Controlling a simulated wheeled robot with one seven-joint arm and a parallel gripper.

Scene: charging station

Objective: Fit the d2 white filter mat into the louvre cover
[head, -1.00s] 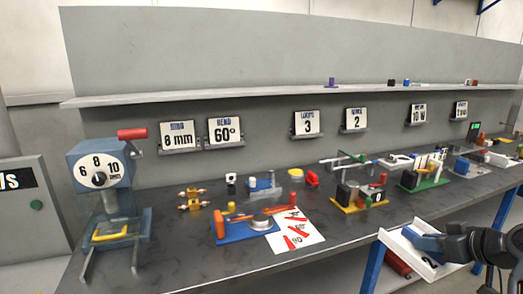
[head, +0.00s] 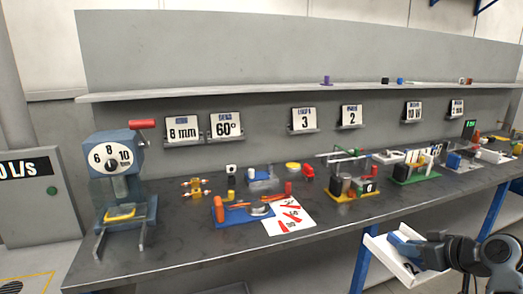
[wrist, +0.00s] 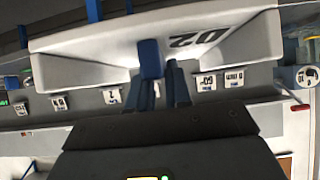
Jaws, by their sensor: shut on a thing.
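The white piece marked D2, which I take to be the filter mat (head: 383,263), is at the lower right of the head view. It looks like a shallow tray with raised sides, tilted in the air in front of the bench. It also fills the top of the wrist view (wrist: 90,45), with its D2 mark upside down. My gripper (head: 404,243) has blue fingers and is shut on its edge; the fingers also show in the wrist view (wrist: 161,68). I cannot make out the louvre cover in either view.
A long dark workbench (head: 200,258) carries a dial press (head: 115,165), a blue bending jig (head: 235,214) and several small fixtures. Number signs stand along the back panel under a shelf (head: 250,92). A grey cabinet (head: 35,190) stands at the left. A blue bench leg (head: 358,270) is close beside the mat.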

